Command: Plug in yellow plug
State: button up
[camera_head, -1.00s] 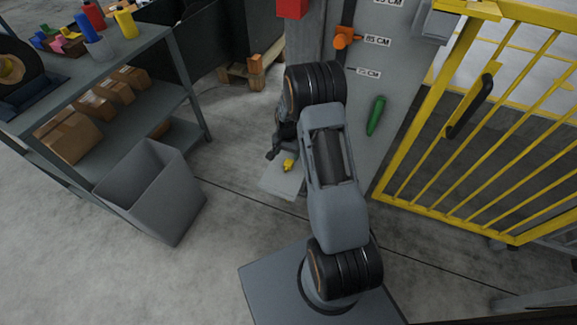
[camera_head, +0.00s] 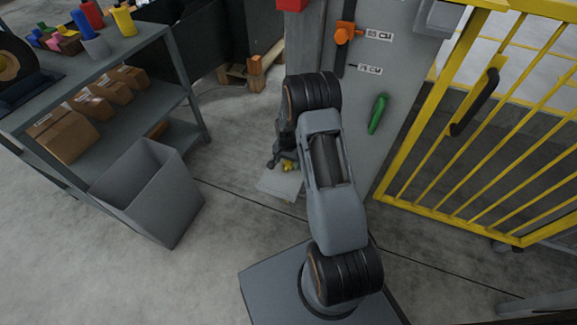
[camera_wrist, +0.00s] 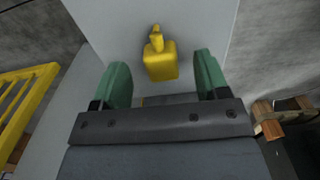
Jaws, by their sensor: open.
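The yellow plug (camera_wrist: 160,62) shows in the wrist view, a boxy body with a narrower tip. It is on a pale grey surface, centred ahead of and between the green fingertips of my gripper (camera_wrist: 161,80). The fingers are apart with nothing clamped between them. In the head view the plug (camera_head: 289,167) is a small yellow spot on a light plate (camera_head: 279,187) low by the column. My gripper (camera_head: 277,157) is right beside it there, partly hidden by my arm. I cannot make out a socket for the plug.
A yellow barred gate (camera_head: 480,130) stands at the right. A grey panel (camera_head: 395,60) carries a green handle (camera_head: 378,114) and an orange knob (camera_head: 345,36). A grey bin (camera_head: 150,195) and a shelf with boxes (camera_head: 62,132) are at the left. Floor between is clear.

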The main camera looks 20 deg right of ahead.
notch_tip(320, 180, down, 3)
jog(key=shift+r+b, duration=0.1)
jog(key=shift+b, duration=0.25)
jog(key=shift+c, duration=0.4)
jog(key=c, duration=0.9)
